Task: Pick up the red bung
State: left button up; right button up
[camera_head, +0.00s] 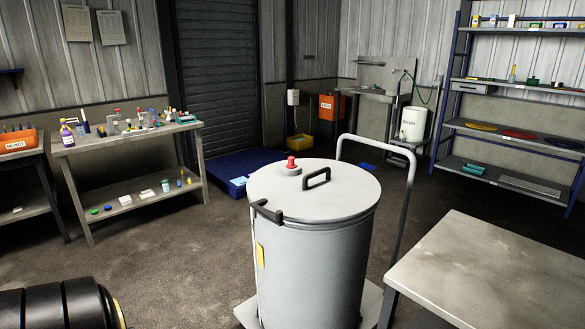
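The red bung (291,161) stands upright in a raised grey collar on the lid of a large grey drum (310,262). It is on the far left part of the lid, to the left of a black lid handle (316,177). No gripper touches it. Neither of my grippers shows in the head view, so whether they are open or shut is hidden.
The drum stands on a trolley with a tall rail (411,205) close on its right. A bare table (500,265) fills the lower right. A black ribbed cylinder (50,306) is at lower left. A cluttered bench (130,170) stands at left; floor between is clear.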

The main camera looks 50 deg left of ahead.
aim_at(291, 165)
jog(key=u, duration=0.4)
jog(key=k, duration=0.95)
jog(key=u, duration=2.25)
jog(key=i, duration=2.35)
jog(key=z, duration=0.65)
jog(key=i, duration=1.4)
jog(key=z, duration=1.45)
jog(key=i, duration=0.2)
jog(key=z, duration=0.1)
